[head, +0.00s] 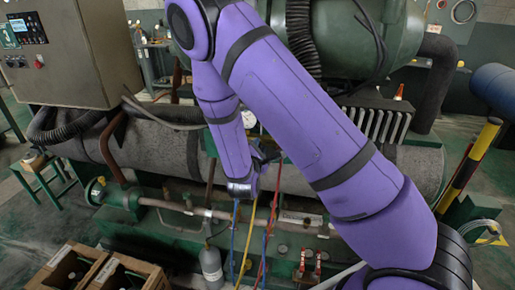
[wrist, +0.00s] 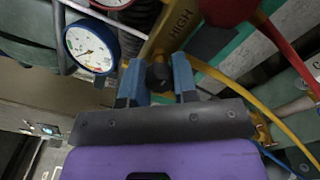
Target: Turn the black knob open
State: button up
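The black knob (wrist: 158,76) is in the wrist view, on a yellow manifold body (wrist: 176,28) marked HIGH. My gripper (wrist: 157,68) has its two blue fingers on either side of the knob.
A blue-rimmed gauge (wrist: 90,47) is close left of the fingers. A red round part (wrist: 225,10) and a red hose (wrist: 290,45) are close at upper right. Blue, yellow and red hoses hang below my gripper in the head view. Wooden crates (head: 70,268) stand at lower left.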

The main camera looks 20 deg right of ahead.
jog(key=shift+n, duration=0.3)
jog(key=shift+c, duration=0.4)
jog(key=n, duration=0.3)
jog(key=shift+n, duration=0.4)
jog(key=n, duration=1.5)
jog(key=shift+s+n, duration=0.1)
jog(key=shift+n, duration=0.2)
jog(key=o, duration=0.9)
jog(key=shift+o, duration=0.2)
